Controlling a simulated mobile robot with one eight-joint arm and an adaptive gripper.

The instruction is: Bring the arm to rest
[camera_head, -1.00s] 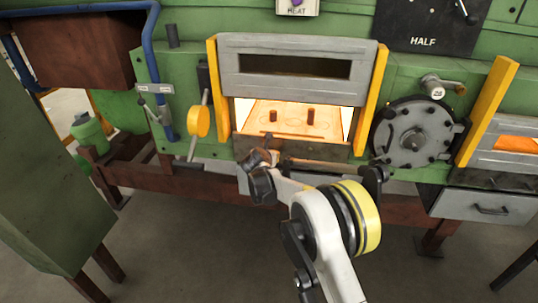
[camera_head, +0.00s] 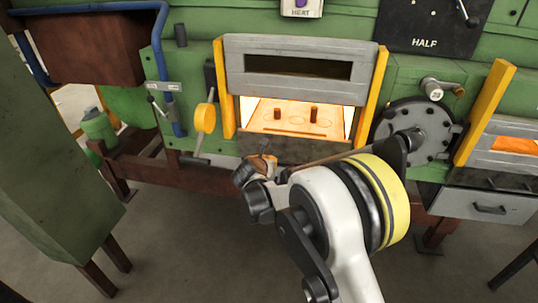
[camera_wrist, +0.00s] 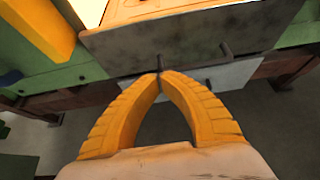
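My gripper (camera_wrist: 160,76) has two orange curved fingers whose tips meet in the wrist view, with a gap only lower down between them. I see nothing held between the tips. In the head view my gripper (camera_head: 263,150) is small and partly hidden by my wrist, in front of the lower edge of the open furnace mouth. My arm is bent, with its yellow-banded joint large at the lower right of centre.
The glowing furnace hearth (camera_head: 292,125) holds two short upright billets (camera_head: 277,113) (camera_head: 313,114). A grey door (camera_head: 298,68) is raised above it between yellow guides. A lever with a yellow disc (camera_head: 205,118) stands left. A green cabinet (camera_head: 50,180) is at far left. Floor below is open.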

